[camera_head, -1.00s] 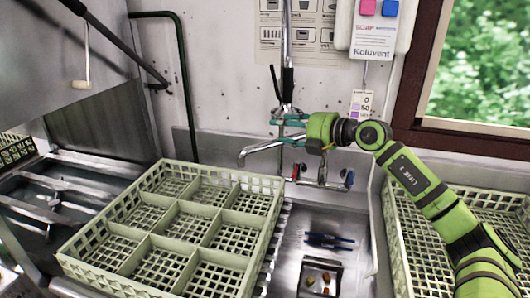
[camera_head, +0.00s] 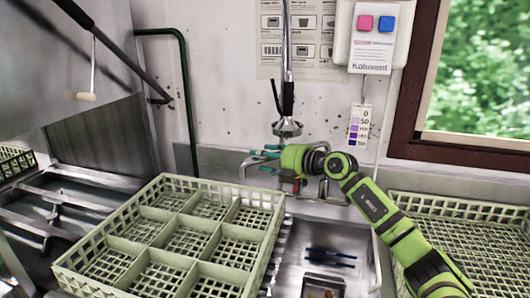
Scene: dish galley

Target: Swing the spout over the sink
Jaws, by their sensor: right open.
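The silver spout (camera_head: 243,168) points left from the faucet at the back wall. Its bent tip hangs near the back right corner of the left rack, left of the sink basin (camera_head: 300,255). My right gripper (camera_head: 262,159) reaches in from the right with its teal fingers apart. The fingers are at the spout, one above and one lower in the picture. I cannot tell whether they touch it. The gripper hides the base of the spout and much of the faucet. My left gripper is not in view.
A pale divided rack (camera_head: 160,215) stands left of the sink, and another rack (camera_head: 470,215) stands on the right. A spray head (camera_head: 287,127) hangs above my right gripper. Dark blue utensils (camera_head: 330,256) and a small strainer tray (camera_head: 322,284) lie in the sink.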

